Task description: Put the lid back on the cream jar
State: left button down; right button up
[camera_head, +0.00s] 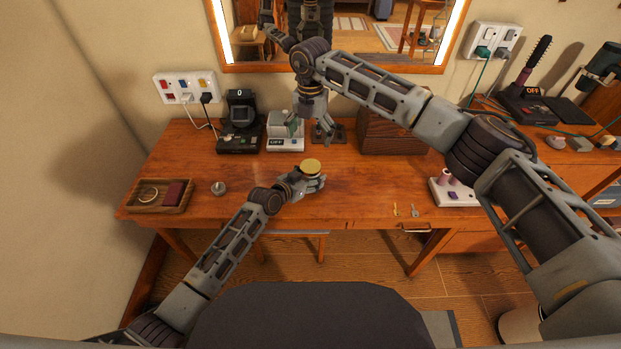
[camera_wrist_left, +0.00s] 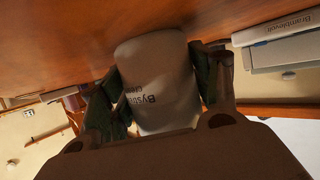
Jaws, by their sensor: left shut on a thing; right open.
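My left gripper (camera_head: 316,183) is shut on the cream jar, a pale rounded container with a gold round top (camera_head: 311,167) in the head view. In the left wrist view the jar's light body (camera_wrist_left: 160,85) sits between the two fingers and carries dark lettering. The gold top looks like a lid, but I cannot tell whether it is seated. My right gripper (camera_head: 311,130) is open and empty, pointing down above the back of the table, behind the jar. No separate lid is clearly visible.
The wooden table (camera_head: 250,205) is mostly clear in front. A tray (camera_head: 160,208) and small grey round item (camera_head: 219,188) are at left.

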pick_arm(q)
jog(key=shift+c, duration=1.3)
grip_release()
jog(key=shift+s+a, duration=0.1)
jog(key=shift+v, duration=5.85)
